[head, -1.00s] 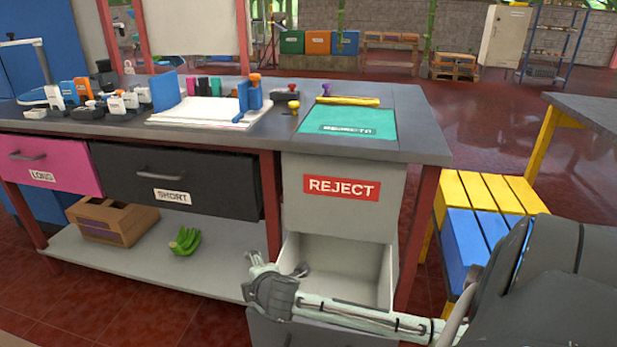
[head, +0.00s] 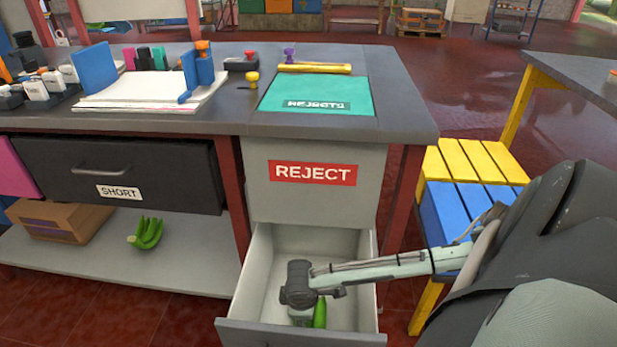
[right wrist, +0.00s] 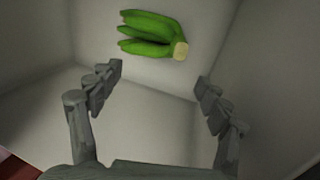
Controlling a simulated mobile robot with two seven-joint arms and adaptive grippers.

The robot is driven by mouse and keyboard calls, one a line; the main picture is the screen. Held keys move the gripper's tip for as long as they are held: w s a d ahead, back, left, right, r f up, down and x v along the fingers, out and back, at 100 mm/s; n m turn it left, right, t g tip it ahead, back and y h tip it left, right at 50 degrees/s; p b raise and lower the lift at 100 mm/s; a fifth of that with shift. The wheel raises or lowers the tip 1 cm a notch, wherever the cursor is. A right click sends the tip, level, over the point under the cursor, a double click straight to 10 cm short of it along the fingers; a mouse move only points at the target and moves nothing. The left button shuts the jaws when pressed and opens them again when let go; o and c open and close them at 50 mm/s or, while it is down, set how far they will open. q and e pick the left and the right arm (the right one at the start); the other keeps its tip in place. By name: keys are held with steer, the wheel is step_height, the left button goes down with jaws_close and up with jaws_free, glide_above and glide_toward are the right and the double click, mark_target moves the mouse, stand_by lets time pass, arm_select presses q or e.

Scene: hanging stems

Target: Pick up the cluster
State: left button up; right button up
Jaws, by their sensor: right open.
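A small green banana cluster (right wrist: 152,38) with a pale cut stem end lies on the floor of the open reject drawer (head: 248,290). In the head view only part of this cluster (head: 320,312) shows, beside my right gripper (head: 301,316). My right gripper is inside the drawer, pointing down. In the right wrist view my right gripper (right wrist: 159,78) has its fingers spread wide, with nothing between them; the cluster lies beyond the fingertips, apart from them. A second green cluster (head: 147,233) lies on the shelf under the bench. My left gripper is out of view.
The drawer walls stand close around my right gripper. The bench top (head: 240,122) above holds papers, stamps and a teal rejects mat (head: 318,92). A cardboard box (head: 58,222) stands on the lower shelf. A yellow and blue slatted bench (head: 450,215) stands at the right.

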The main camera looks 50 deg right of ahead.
step_height(320, 180, down, 8)
steer(key=shift+s+f+b, duration=0.1)
steer(key=shift+s+b, duration=0.05)
steer(key=shift+b, duration=0.7)
steer(key=b+x, duration=0.1)
steer(key=x, duration=0.5)
steer(key=shift+f+b, duration=0.2)
steer(key=shift+b, duration=0.2)
steer(key=shift+d+f, duration=0.1)
steer(key=shift+f, duration=0.05)
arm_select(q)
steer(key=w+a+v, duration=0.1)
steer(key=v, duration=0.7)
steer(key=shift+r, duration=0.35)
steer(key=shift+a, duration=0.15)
arm_select(e)
steer(key=shift+c, duration=0.5)
